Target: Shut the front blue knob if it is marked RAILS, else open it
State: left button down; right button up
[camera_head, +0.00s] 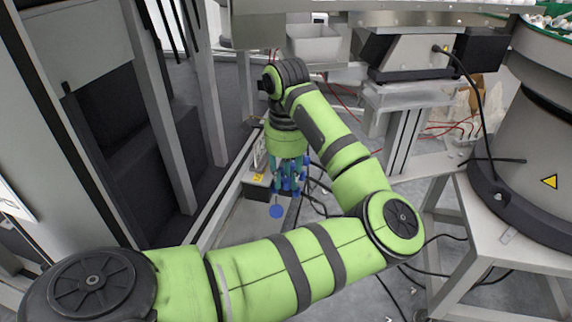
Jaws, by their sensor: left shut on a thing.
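My left gripper (287,185), with blue and teal fingers, reaches down beside the grey frame near the middle of the head view. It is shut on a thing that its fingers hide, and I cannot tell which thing. A round blue knob (276,211) shows just below and left of the fingertips. I cannot tell whether the fingers touch it. No RAILS marking can be read on or near it. A small yellow label (258,177) is on a box left of the fingers, too small to read. My right gripper is not in view.
A grey metal frame (205,110) with dark panels stands at the left. A feeder bowl on a grey stand (520,215) is at the right, with a yellow warning sign (549,182). A grey bin (314,44) is at the back. Cables lie across the floor.

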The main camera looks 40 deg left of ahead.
aim_at(287, 179)
pick_arm(q)
jog(key=shift+w+r, duration=0.1)
jog(key=c, duration=1.3)
grip_release()
notch_tip(287, 179, up, 12)
